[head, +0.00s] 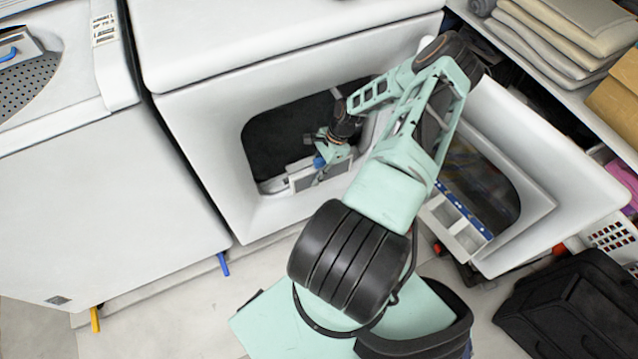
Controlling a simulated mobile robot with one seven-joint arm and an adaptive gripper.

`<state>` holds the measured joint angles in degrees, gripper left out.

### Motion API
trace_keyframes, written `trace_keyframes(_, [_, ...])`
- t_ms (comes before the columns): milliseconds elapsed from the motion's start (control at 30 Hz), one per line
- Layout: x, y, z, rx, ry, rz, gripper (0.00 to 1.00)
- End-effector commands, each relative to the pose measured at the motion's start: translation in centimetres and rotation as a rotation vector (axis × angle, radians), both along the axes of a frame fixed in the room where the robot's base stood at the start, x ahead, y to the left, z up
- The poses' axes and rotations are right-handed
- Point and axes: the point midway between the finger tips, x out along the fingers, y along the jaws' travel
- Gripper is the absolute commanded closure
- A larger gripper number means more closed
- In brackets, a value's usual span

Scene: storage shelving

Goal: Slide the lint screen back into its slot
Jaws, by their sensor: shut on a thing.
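The dryer (210,110) stands in the middle with its door (590,185) swung open to the right, leaving a dark drum opening. The lint screen (322,176), a pale frame with a grey panel, is at the lower front lip of that opening. My gripper (321,155) reaches into the opening from the right and is shut on the lint screen near its top, by a small blue part. The slot at the lip is mostly hidden by the screen, so I cannot tell how far the screen sits in it.
A white washer (90,185) stands to the left. At the right are shelves with folded towels (560,30), a white basket (612,236) and a black bag (565,310) on the floor. The open door is close beside my arm.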

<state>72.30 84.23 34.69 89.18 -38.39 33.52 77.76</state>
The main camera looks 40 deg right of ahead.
Motion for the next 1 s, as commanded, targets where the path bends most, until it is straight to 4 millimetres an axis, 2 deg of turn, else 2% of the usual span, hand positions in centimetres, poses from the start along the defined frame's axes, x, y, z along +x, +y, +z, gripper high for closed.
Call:
trace_keyframes(700, [6.4, -1.5, -1.0, -0.001, -0.002, -0.002, 1.00])
trace_keyframes(1000, [6.6, -1.6, -2.6, -0.001, -0.001, 0.000, 1.00])
